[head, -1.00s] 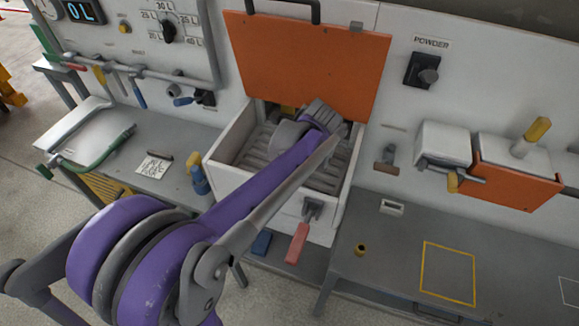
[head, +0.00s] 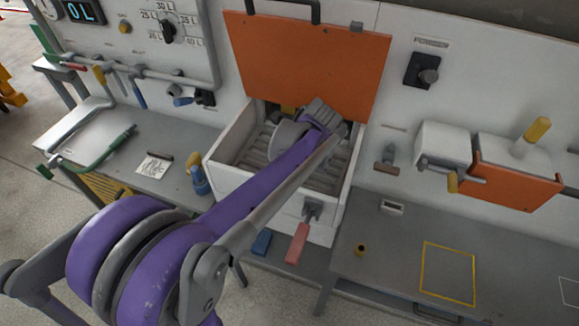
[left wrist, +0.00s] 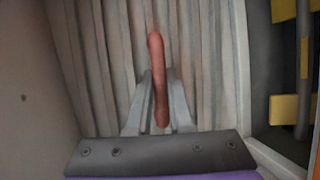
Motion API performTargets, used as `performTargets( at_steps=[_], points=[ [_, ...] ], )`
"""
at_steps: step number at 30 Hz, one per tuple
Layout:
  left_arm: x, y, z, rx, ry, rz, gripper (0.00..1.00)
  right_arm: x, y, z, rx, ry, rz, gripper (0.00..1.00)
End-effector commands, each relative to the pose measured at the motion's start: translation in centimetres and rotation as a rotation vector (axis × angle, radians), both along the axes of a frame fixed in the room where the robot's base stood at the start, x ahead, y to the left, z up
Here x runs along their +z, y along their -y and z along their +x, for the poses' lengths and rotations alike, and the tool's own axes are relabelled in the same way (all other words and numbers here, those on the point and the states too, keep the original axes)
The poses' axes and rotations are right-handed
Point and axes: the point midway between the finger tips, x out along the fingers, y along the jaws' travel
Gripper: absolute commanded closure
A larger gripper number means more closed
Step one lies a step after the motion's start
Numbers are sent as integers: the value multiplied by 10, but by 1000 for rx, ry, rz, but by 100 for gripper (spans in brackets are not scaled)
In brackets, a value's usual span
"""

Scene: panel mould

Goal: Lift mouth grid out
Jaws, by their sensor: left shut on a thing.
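The mouth grid (head: 322,178) shows as grey parallel slats inside the white open-topped box (head: 222,174). The slats also fill most of the left wrist view (left wrist: 210,60). A reddish-brown bar-shaped handle (left wrist: 156,60) stands out in front of them. My left gripper (left wrist: 159,78) is shut on this handle, one finger on each side. In the head view my left arm reaches into the box, and its wrist hides the fingers, the handle and part of the grid. I cannot tell whether the grid is raised. My right gripper is in neither view.
An orange lid (head: 308,60) stands raised behind the box. A red-handled lever (head: 298,243) hangs on its front. The right bench (head: 400,270) has a yellow outlined square and clear room. The left bench (head: 120,165) holds a paper note and a blue-yellow bottle.

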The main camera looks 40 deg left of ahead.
Motion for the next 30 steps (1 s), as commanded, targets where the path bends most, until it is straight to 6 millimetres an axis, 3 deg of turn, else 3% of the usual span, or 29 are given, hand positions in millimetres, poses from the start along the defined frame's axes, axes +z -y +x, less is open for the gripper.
performTargets(
  at_steps=[30],
  points=[
    [51, 0, 1, 0, 1, 1, 100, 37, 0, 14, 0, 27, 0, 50]
  ],
)
